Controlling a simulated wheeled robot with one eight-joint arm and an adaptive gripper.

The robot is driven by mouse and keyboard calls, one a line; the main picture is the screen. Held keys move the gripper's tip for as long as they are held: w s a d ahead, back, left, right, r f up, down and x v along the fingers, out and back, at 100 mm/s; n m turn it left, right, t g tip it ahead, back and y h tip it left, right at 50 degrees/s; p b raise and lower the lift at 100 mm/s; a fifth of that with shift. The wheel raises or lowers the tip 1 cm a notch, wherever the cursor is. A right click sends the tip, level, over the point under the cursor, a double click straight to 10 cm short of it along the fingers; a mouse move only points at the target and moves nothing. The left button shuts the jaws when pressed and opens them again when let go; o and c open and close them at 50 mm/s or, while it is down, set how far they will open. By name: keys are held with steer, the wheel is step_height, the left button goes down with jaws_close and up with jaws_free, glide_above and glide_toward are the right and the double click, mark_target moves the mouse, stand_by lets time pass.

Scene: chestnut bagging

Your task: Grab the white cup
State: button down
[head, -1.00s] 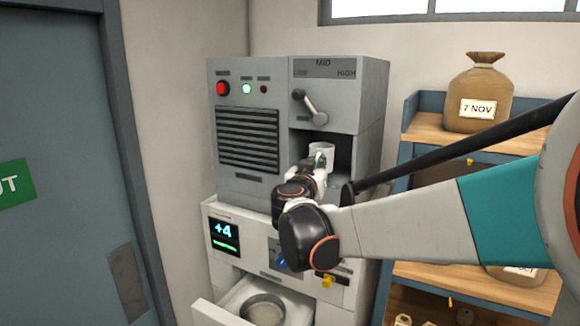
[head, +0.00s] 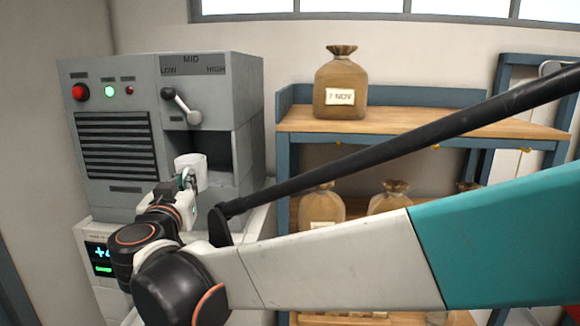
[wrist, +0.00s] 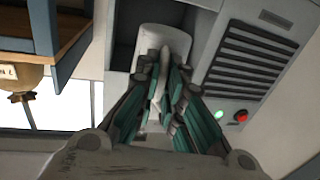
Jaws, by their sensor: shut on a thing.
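The white cup (head: 191,170) is at the front of the dark recess in the grey machine. My gripper (head: 187,181) is shut on it from the front. In the wrist view the white cup (wrist: 164,42) sits beyond and between the fingers of my gripper (wrist: 164,75), with the recess beside it. The fingers hide part of the cup. I cannot tell whether its base is clear of the recess floor.
The grey machine (head: 110,190) has a lever (head: 182,105) just above the recess. A blue-framed shelf (head: 430,120) with a tied sack (head: 340,85) on top stands to the right. More sacks (head: 322,205) sit on its lower boards.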

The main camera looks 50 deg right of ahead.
steer(key=shift+v, duration=1.35)
steer(key=shift+s, duration=0.15)
stand_by(1.3)
